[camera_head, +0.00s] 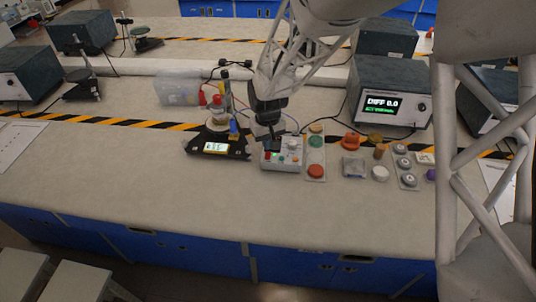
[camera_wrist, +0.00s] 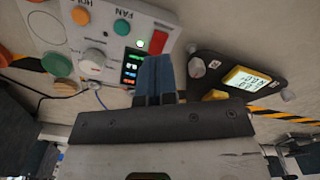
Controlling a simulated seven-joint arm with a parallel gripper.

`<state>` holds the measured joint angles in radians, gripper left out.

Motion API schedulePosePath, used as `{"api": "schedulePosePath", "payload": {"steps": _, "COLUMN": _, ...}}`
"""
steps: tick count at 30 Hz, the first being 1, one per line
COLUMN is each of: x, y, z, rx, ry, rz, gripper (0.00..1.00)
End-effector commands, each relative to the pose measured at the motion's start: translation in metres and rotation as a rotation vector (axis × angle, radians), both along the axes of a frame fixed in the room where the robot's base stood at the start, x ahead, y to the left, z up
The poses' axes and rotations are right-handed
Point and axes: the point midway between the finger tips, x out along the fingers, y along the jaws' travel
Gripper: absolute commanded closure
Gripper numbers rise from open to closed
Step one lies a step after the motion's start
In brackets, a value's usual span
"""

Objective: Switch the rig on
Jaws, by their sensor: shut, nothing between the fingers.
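The control box (camera_head: 283,163) is a pale unit on the bench; it also shows in the wrist view (camera_wrist: 96,40). On it are a red rocker switch (camera_wrist: 158,40), a small green lamp (camera_wrist: 140,44) that looks lit, a white knob (camera_wrist: 93,60), a teal button (camera_wrist: 122,27) under the word FAN, and an orange button (camera_wrist: 80,15). A small dark display (camera_wrist: 132,66) on it shows coloured readings. My gripper (camera_head: 273,138) is shut and empty, over the box's back left part. In the wrist view its fingers (camera_wrist: 154,66) lie beside the display, near the red switch.
Left of the box stands a black device with a lit yellow display (camera_head: 216,147). Right of it is a plate with green and red buttons (camera_head: 316,157). A large meter (camera_head: 392,103) reads DIFF 0.0 behind. The bench front is clear.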

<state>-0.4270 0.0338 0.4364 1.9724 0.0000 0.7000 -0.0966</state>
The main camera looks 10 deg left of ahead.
Motion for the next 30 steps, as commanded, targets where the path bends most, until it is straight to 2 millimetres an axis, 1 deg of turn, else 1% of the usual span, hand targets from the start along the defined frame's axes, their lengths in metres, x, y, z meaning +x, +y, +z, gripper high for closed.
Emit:
{"api": "schedulePosePath", "payload": {"steps": 13, "x": 0.0, "y": 0.0, "z": 0.025, "rx": 0.001, "ry": -0.002, "rz": 0.0, "gripper": 1.0}}
{"api": "schedulePosePath", "payload": {"steps": 30, "x": 0.0, "y": 0.0, "z": 0.027, "rx": 0.001, "ry": -0.001, "rz": 0.0, "gripper": 1.0}}
